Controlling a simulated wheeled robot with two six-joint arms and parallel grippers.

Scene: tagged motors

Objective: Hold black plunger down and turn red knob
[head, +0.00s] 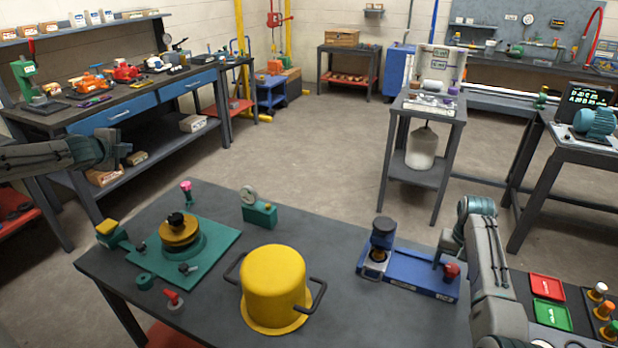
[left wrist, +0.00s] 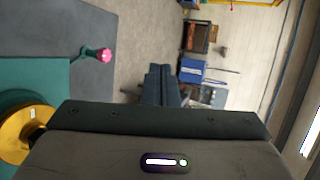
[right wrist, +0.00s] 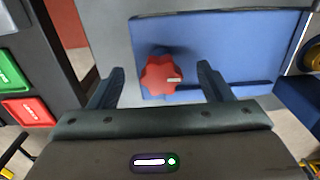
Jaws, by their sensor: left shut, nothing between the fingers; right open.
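The black plunger (head: 383,231) stands upright on the left part of the blue fixture (head: 408,280), over a brass-coloured collar. The red knob (head: 451,271) is on the fixture's right end. My right gripper (head: 448,246) is just above the knob. In the right wrist view the red knob (right wrist: 160,75) lies between the open fingers (right wrist: 163,82), nearer the left one, with a pale mark pointing right; contact does not show. My left gripper (head: 122,148) is shut and empty, far left of the plunger; its closed fingers (left wrist: 161,84) show in the left wrist view.
A yellow pot (head: 273,285) with black handles stands left of the fixture. A green base (head: 208,252) with a brass-coloured part and a green gauge block (head: 260,213) are further left. Red and green trays (head: 547,288) lie to the right. The table between pot and fixture is clear.

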